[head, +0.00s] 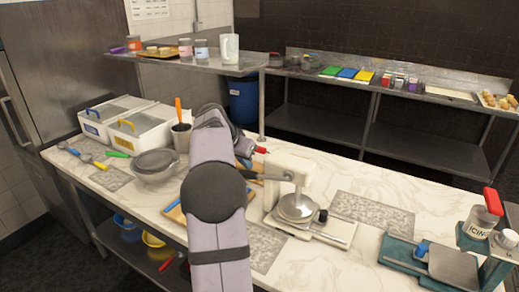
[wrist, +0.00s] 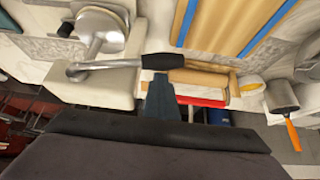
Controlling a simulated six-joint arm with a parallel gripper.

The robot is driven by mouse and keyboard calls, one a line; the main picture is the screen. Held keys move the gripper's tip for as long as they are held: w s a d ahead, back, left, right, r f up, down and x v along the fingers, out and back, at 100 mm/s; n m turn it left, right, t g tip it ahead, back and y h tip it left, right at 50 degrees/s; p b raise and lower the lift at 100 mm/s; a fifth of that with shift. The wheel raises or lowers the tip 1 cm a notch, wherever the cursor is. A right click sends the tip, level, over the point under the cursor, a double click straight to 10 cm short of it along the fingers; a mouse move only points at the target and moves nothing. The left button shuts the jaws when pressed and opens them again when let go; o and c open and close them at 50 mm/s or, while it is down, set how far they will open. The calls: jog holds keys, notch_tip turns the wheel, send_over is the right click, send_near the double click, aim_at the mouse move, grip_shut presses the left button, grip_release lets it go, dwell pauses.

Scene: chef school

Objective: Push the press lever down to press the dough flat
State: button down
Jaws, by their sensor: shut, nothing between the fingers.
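The cream dough press (head: 292,167) stands on the marble counter, with round metal plates (head: 296,207) under its head. Its bent metal lever (head: 270,177) sticks out to the left, roughly level. In the wrist view the lever (wrist: 105,66) ends in a black grip (wrist: 165,61). My gripper (wrist: 160,88) is shut and empty, its tips right at the lower edge of this grip in the picture; I cannot tell whether they touch. In the head view my arm hides the fingers. I cannot make out any dough between the plates.
A wooden board with blue strips (wrist: 230,25) and a rolling pin (wrist: 202,77) lie close to the lever. A metal bowl (head: 156,166) and a pot with an orange-handled tool (head: 181,136) stand left of my arm. A scale (head: 450,264) stands at the right; the counter behind the press is clear.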

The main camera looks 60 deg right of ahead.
notch_tip(320, 180, up, 18)
jog(key=p, duration=1.4)
jog(key=shift+p, duration=0.4)
jog(key=w+a+f+n+t+y+b, duration=0.1)
jog(key=w+a+f+n, duration=0.2)
jog(key=a, duration=0.6)
jog(key=w+a+f+n+y+b, duration=0.1)
jog(key=w+a+f+n, duration=0.15)
jog(key=a+f, duration=0.45)
jog(key=w+a+f+n+t+y, duration=0.1)
jog(key=w+a+f+n+y, duration=0.15)
jog(key=a, duration=0.85)
jog(key=s+a+f+n+g+y+b, duration=0.1)
jog(key=s+a+f+n, duration=0.4)
jog(key=s+a, duration=0.3)
jog(key=s+a+f+n+g+y+b, duration=0.1)
jog(key=s+a+f+n, duration=0.4)
jog(key=a, duration=1.1)
jog(key=s+f, duration=0.1)
jog(key=s, duration=0.2)
jog(key=shift+s+f, duration=0.3)
jog(key=shift+f, duration=0.05)
jog(key=shift+a+f+b, duration=0.1)
jog(key=shift+b, duration=0.3)
